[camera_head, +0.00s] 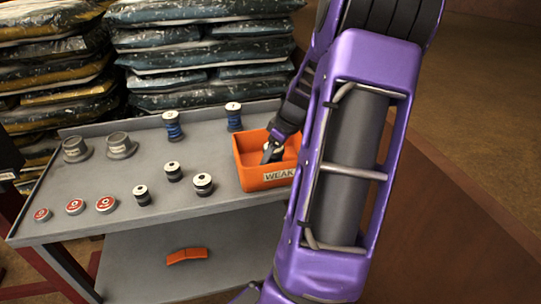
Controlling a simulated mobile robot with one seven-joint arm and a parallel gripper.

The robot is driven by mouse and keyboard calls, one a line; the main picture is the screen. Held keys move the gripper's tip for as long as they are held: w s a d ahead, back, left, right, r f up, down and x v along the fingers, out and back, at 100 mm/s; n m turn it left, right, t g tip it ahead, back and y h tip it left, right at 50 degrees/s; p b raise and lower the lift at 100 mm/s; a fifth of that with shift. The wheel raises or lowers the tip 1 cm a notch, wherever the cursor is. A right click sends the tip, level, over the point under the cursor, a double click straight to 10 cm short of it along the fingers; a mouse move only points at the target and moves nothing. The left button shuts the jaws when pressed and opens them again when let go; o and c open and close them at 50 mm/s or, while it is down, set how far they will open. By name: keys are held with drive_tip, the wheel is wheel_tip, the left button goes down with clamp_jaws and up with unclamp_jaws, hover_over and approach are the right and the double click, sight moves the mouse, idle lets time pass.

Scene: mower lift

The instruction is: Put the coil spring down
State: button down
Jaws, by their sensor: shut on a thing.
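My gripper (270,152) reaches down into an orange bin (265,179) marked "WEAK" at the right end of the grey bench. It is shut on a small coil spring with a pale top (279,147), mostly hidden by the fingers and the bin wall. I cannot tell whether the spring touches the bin floor. Two taller blue coil springs (173,127) (234,117) stand upright at the back of the bench. Several short dark coil springs with white tops (172,172) (203,184) (142,195) stand upright in the middle.
Two grey cup-like parts (120,146) (76,149) stand at the back left of the bench top (110,184). Several red-topped discs (75,206) lie at its front left. An orange piece (187,256) lies on the lower shelf. Stacked bags (205,50) rise behind. My purple arm hides the right side.

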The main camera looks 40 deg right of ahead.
unclamp_jaws()
drive_tip(key=p+v, duration=0.2)
drive_tip(key=v, duration=1)
